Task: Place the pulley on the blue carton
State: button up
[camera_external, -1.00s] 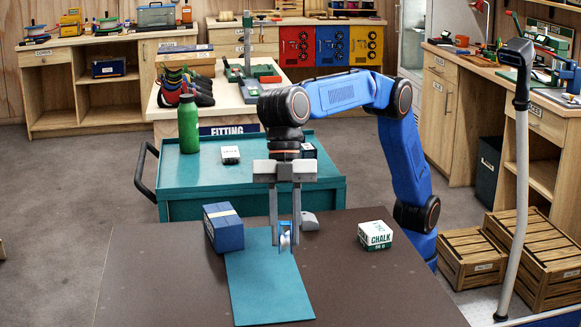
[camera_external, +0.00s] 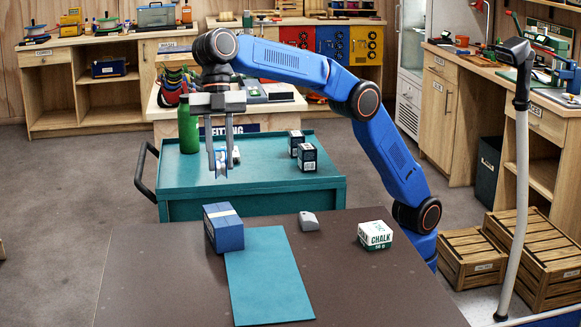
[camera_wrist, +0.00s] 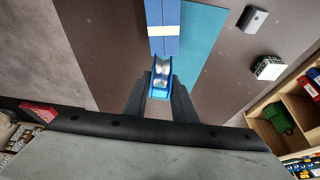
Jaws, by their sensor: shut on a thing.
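The pulley (camera_external: 222,162), with a blue frame and a silvery wheel, hangs between the fingertips of my gripper (camera_external: 220,158). The gripper is shut on it, and it also shows in the wrist view (camera_wrist: 160,78). The blue carton (camera_external: 223,230), with a pale band across its top, stands on the brown table at the left end of the teal mat. In the external view the pulley is held well above the carton. In the wrist view the carton (camera_wrist: 157,22) lies just beyond the pulley, which covers part of that area.
The teal mat (camera_external: 268,280) lies on the brown table (camera_external: 370,290). A small grey block (camera_external: 309,221) and a chalk box (camera_external: 375,235) stand to the right. Behind, a teal cart (camera_external: 265,172) carries a green bottle (camera_external: 189,125) and dark boxes (camera_external: 307,157).

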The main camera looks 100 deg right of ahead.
jog(key=shift+w+d, duration=0.1)
jog(key=shift+d, duration=0.2)
jog(key=shift+d+f, duration=0.1)
jog(key=shift+f, duration=4.8)
jog(key=shift+f, duration=0.15)
jog(key=o, duration=1.1)
jog(key=shift+v, duration=6.15)
